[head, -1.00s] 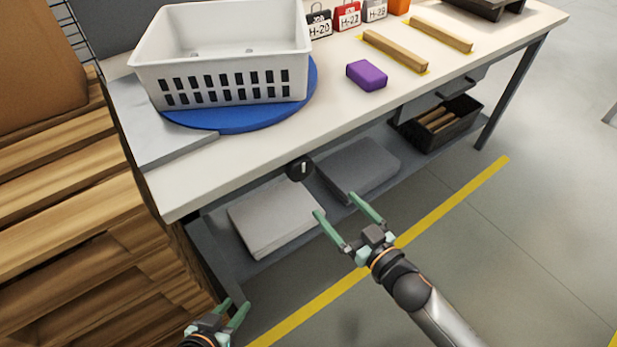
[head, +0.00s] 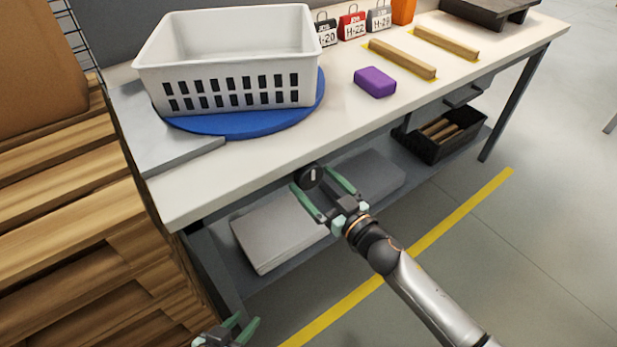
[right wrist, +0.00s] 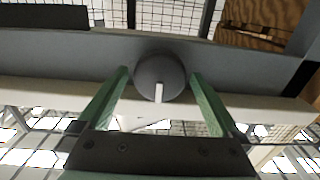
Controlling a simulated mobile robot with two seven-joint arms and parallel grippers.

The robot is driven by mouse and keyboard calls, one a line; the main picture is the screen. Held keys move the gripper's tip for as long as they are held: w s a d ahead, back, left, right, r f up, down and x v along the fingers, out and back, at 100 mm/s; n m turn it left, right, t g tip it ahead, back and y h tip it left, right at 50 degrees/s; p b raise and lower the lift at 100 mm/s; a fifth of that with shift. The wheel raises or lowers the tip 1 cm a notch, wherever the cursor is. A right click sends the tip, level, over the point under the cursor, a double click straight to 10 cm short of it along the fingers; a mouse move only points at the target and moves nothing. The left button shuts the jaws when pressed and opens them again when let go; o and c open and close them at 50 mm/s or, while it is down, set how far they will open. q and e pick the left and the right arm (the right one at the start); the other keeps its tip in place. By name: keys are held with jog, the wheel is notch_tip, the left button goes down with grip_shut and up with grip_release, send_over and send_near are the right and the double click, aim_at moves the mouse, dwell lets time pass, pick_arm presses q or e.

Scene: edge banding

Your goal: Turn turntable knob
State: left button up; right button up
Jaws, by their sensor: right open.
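The turntable knob (head: 312,176) is a round black knob with a white mark, on the front edge of the workbench. In the right wrist view the knob (right wrist: 160,78) sits between the fingertips, its white mark pointing down in the picture. My right gripper (head: 322,184) is open, one green finger on each side of the knob; the right wrist view (right wrist: 160,82) shows small gaps beside it. The blue turntable (head: 240,124) lies on the bench under a white basket (head: 230,55). My left gripper (head: 240,330) is at the bottom edge, partly cut off, its fingers apart.
Grey slabs (head: 275,235) and a black bin (head: 445,133) are on the lower shelf. Stacked wooden pallets (head: 60,200) stand at left.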

jog(key=shift+x, duration=1.45)
jog(key=c, duration=1.1)
jog(key=shift+c, duration=0.2)
jog(key=shift+n, duration=0.3)
jog(key=n, duration=0.3)
jog(key=shift+w, duration=0.1)
jog(key=shift+d+n, duration=0.1)
jog(key=shift+n, duration=1.5)
